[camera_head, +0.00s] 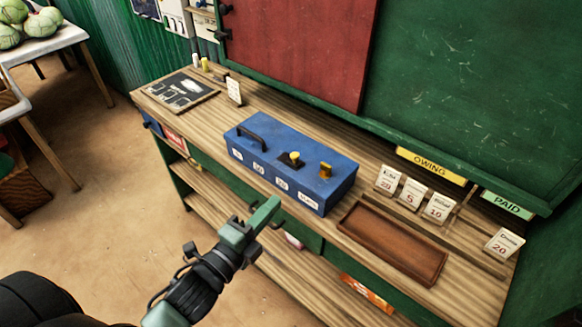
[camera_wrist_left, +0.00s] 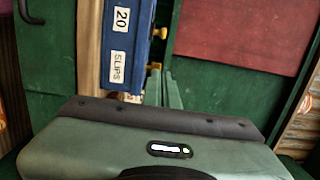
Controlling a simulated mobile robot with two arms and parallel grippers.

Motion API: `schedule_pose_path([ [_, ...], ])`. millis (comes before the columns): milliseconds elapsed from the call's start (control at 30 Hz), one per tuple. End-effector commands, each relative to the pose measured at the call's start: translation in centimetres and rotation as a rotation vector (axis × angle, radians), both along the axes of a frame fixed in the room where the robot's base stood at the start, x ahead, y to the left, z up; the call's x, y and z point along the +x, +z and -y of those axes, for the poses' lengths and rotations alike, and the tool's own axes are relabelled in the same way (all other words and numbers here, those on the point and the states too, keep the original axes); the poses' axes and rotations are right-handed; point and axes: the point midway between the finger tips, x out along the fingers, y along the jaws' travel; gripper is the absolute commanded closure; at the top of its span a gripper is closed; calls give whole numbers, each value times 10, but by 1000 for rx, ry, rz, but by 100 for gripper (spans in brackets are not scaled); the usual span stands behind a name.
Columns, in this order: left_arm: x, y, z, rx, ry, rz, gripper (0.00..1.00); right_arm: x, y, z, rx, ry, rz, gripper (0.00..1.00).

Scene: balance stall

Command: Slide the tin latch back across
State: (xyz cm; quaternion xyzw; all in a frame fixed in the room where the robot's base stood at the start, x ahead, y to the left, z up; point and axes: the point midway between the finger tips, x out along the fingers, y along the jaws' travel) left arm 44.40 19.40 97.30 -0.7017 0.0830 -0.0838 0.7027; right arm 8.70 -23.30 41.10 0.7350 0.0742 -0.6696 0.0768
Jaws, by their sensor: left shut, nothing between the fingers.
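The blue tin (camera_head: 262,168) stands on the wooden counter, lid down, with a dark handle (camera_head: 251,138) on top. My left gripper (camera_head: 270,208) is shut and empty, in front of the tin's labelled face and apart from the latch. Its fingers (camera_wrist_left: 170,90) show in the left wrist view. My right gripper is out of view.
A brown tray (camera_head: 392,243) lies right of the tin, with price cards (camera_head: 410,193) behind it. A small slate (camera_head: 178,91) lies at the counter's far left. A red panel (camera_head: 305,45) and green board rise behind. Bare counter lies left of the tin.

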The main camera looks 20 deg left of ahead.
Motion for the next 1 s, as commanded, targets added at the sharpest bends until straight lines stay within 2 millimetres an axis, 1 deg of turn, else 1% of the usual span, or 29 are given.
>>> schedule_pose_path([
  [100, 19, 5, 5, -1, -1, 4, 100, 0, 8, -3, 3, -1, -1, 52],
  [400, 82, 4, 20, -2, 1, 1, 100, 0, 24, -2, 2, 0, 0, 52],
  [467, 93, 4, 23, -1, 0, 2, 100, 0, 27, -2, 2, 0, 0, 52],
  [500, 99, 4, 17, 3, 0, 0, 100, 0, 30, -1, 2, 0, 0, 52],
  [600, 110, 3, 9, 2, 1, -1, 100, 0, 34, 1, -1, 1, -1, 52],
  [733, 120, 2, 3, 0, 0, 0, 100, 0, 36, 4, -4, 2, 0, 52],
  [1000, 123, 0, 1, -1, 0, 0, 100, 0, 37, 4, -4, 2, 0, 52],
])
